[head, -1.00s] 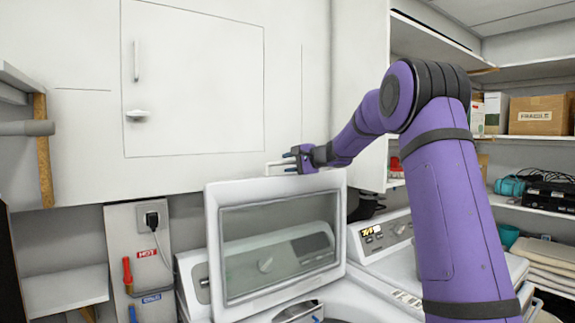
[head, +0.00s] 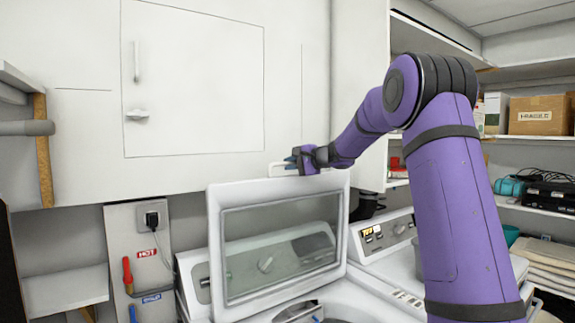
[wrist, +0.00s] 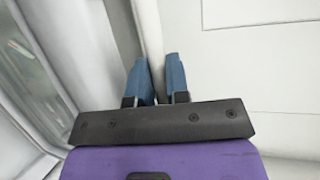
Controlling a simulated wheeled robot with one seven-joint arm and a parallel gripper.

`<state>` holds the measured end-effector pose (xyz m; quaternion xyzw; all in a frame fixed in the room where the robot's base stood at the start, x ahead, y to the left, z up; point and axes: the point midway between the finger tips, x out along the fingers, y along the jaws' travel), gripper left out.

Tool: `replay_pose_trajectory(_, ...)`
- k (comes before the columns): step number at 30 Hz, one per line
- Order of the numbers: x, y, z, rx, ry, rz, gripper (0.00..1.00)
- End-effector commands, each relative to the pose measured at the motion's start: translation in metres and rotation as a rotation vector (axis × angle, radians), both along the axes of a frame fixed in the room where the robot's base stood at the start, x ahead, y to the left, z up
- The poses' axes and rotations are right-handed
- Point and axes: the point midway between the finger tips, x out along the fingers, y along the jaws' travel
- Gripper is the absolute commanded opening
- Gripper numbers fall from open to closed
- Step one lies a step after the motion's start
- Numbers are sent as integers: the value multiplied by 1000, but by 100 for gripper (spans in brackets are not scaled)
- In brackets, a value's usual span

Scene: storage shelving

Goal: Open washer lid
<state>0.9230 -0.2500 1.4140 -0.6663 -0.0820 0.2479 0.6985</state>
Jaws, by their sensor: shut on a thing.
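The washer lid (head: 211,240) stands raised, nearly upright, over the washer (head: 358,305) in the head view. It has a white frame around a see-through window, and the control panel shows through it. My gripper (head: 290,160) is at the lid's top edge, by a thin white handle (head: 277,165). In the wrist view the two blue fingertips (wrist: 160,77) are close together on a narrow white bar, with the lid's window to the left. The exact contact is partly hidden. Part of the open drum area shows below the lid.
A white wall cabinet (head: 195,85) is close behind the lid's top edge. A second machine's control panel (head: 385,236) is to the right. Shelves with a cardboard box (head: 538,114) are at far right. A wall outlet (head: 152,220) and red tap (head: 127,270) are at left.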

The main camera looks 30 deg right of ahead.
Motion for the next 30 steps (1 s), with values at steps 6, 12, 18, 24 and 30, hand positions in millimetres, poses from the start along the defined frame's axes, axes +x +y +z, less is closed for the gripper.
replay_pose_trajectory(6,-50,-6,-5,-1,4,-5,0)
replay_pose_trajectory(12,-72,-7,-8,-1,4,-4,0)
replay_pose_trajectory(18,-74,-7,-8,0,3,-3,0)
replay_pose_trajectory(24,-74,-6,-8,0,4,-3,34)
replay_pose_trajectory(30,-74,-6,-8,-1,2,-2,40)
